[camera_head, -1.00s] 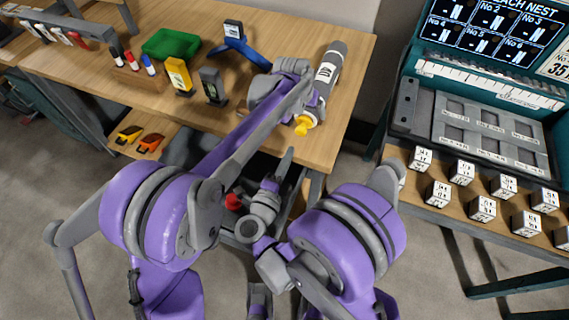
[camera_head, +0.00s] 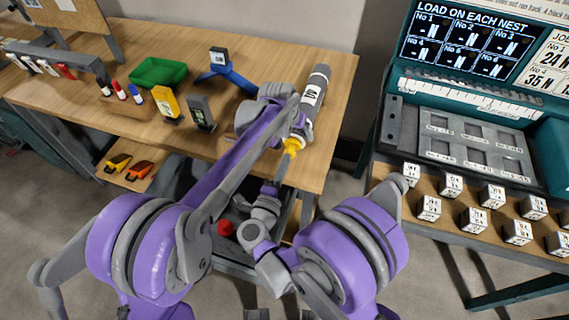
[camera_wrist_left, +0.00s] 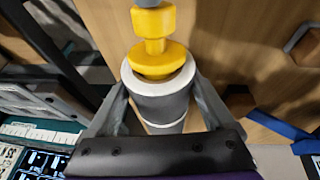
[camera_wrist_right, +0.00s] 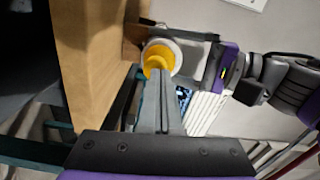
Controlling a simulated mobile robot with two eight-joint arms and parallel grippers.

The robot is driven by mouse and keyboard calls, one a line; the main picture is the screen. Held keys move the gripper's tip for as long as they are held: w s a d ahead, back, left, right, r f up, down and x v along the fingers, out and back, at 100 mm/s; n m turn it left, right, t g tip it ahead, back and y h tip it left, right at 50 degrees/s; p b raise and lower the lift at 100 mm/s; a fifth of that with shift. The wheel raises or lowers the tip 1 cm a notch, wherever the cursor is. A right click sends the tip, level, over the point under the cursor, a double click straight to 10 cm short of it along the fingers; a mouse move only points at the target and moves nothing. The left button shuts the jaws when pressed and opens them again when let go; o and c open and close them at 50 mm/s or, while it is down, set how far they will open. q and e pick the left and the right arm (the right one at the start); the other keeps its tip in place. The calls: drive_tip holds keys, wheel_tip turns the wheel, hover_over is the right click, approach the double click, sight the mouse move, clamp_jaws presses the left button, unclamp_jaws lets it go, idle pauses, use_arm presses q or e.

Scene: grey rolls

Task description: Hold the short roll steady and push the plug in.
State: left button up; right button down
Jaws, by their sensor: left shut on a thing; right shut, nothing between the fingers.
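The grey roll (camera_head: 312,93) with a white label lies on the right end of the wooden bench. Its open, white-rimmed end (camera_wrist_left: 131,78) points toward me. My left gripper (camera_wrist_left: 162,97) is shut around the roll near this end. The yellow plug (camera_wrist_left: 157,55) sits in the opening; its wide flange is at the rim, and its neck and knob stick out. It also shows in the head view (camera_head: 293,144). My right gripper (camera_wrist_right: 160,75) is shut and empty, its fingertips at the plug's outer end, seemingly touching. The plug's inner part is hidden.
A green tray (camera_head: 158,72), a blue stand (camera_head: 226,76), a yellow device (camera_head: 166,102) and a grey device (camera_head: 200,112) stand left of my left gripper. A teal machine (camera_head: 470,110) with several white cubes is at the right. The floor between is clear.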

drive_tip(key=shift+w+d, duration=0.1)
drive_tip(key=shift+w, duration=0.2)
drive_tip(key=v, duration=1)
idle(0.4)
drive_tip(key=shift+s, duration=0.15)
use_arm(q)
drive_tip(key=o, duration=1.4)
